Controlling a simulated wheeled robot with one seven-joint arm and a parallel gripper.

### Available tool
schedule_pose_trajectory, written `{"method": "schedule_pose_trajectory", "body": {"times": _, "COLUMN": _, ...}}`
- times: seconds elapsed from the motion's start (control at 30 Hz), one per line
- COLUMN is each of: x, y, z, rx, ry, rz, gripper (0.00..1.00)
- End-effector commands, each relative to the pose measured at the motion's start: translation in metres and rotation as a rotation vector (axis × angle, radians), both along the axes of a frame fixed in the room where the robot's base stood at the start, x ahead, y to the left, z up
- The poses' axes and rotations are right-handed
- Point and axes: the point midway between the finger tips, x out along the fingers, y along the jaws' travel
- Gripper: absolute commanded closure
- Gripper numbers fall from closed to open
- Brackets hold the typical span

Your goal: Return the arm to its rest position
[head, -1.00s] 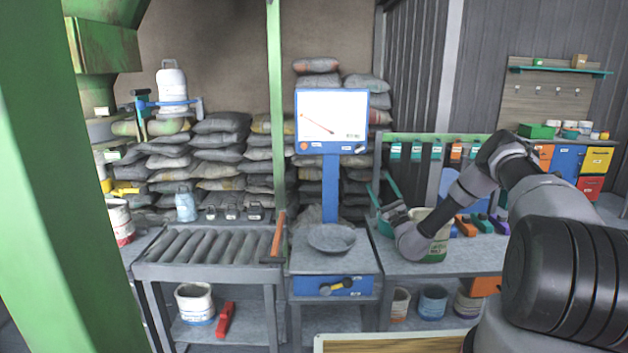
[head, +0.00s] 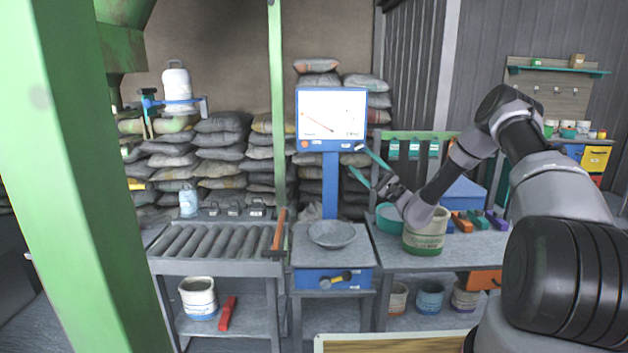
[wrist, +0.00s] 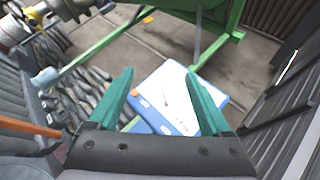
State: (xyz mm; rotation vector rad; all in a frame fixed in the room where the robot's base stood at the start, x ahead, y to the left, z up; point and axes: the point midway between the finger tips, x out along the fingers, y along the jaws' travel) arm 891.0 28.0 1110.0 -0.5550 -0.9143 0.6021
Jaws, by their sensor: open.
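My arm reaches in from the right of the head view, bent over the right-hand bench. My gripper (head: 366,168) is in the air in front of the right side of the scale's display post, its teal fingers spread apart and pointing up and left. In the wrist view, the two fingers of my gripper (wrist: 158,85) stand wide apart with nothing held between them. The blue-framed display screen (wrist: 165,95) shows beyond and between them.
A green-and-white tub (head: 425,238) and a teal bowl (head: 388,220) stand on the right bench below my wrist. A grey pan (head: 331,235) sits on the scale stand. A roller table (head: 215,238) stands left. A green post (head: 45,180) fills the left foreground.

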Motion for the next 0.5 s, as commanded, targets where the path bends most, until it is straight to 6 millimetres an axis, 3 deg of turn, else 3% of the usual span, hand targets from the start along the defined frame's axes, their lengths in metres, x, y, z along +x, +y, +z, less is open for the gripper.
{"method": "schedule_pose_trajectory", "body": {"times": 0.17, "x": -0.036, "y": 0.038, "z": 0.049, "rx": -0.159, "ry": -0.039, "rz": 0.195, "gripper": 0.18}}
{"method": "schedule_pose_trajectory", "body": {"times": 0.3, "x": -0.082, "y": 0.068, "z": 0.085, "rx": -0.357, "ry": -0.058, "rz": 0.374, "gripper": 0.18}}
{"method": "schedule_pose_trajectory", "body": {"times": 0.5, "x": -0.153, "y": 0.088, "z": 0.118, "rx": -0.671, "ry": -0.059, "rz": 0.559, "gripper": 0.18}}
